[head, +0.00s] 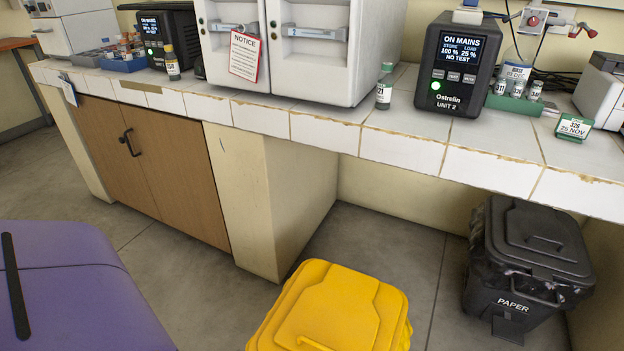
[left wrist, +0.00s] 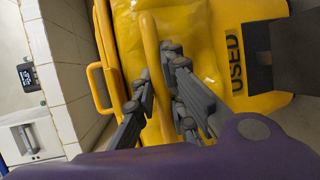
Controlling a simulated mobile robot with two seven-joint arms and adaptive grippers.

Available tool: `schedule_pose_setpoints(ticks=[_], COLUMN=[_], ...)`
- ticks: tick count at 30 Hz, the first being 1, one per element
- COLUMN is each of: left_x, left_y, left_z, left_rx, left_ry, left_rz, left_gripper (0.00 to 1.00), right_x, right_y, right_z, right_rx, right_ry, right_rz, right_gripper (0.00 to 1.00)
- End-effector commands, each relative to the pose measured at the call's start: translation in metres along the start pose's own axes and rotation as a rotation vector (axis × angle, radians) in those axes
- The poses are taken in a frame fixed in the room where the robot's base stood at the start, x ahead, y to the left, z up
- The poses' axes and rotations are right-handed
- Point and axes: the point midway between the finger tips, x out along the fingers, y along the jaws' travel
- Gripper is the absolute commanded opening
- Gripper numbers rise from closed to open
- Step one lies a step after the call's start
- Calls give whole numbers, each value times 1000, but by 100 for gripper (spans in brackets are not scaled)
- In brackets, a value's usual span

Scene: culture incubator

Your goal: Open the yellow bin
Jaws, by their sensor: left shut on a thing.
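The yellow bin (head: 335,310) stands on the floor at the bottom of the head view, its lid lying flat and its lower part cut off. In the left wrist view the bin fills the middle, with the dark word USED on its body (left wrist: 205,45). A raised yellow bar handle (left wrist: 150,45) runs between the fingers of my left gripper (left wrist: 163,85), which is shut on it. A second yellow loop handle (left wrist: 91,85) shows at the bin's side. My left gripper is not visible in the head view. My right gripper is in neither view.
A black PAPER bin (head: 530,255) stands to the right under the tiled bench (head: 400,150). The bench carries an incubator (head: 300,50), a power unit (head: 455,70) and a loose vial (head: 384,88). A wooden cupboard (head: 180,180) is at left. Floor between the bins is clear.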

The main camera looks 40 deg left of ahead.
Motion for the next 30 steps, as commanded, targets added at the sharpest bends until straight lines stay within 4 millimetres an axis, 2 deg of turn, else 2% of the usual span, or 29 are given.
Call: schedule_pose_setpoints(ticks=[8, 9, 13, 23, 26, 30], left_x=[1, 1, 2, 0, -8, -28], left_y=[3, 3, 3, 1, 1, 0], left_z=[0, 0, 0, 0, 0, -1], left_rx=[-5, -5, -3, -1, -1, -1], left_ry=[1, 1, 1, 0, 0, 1], left_rz=[9, 10, 8, 3, 2, 0], left_gripper=[0, 14, 30, 30, 30, 30], right_x=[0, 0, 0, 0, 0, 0], right_y=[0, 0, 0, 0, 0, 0], right_z=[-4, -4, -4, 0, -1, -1], right_rx=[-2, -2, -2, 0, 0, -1], right_ry=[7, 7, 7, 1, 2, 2], right_rz=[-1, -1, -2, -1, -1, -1], right_gripper=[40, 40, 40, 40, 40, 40])
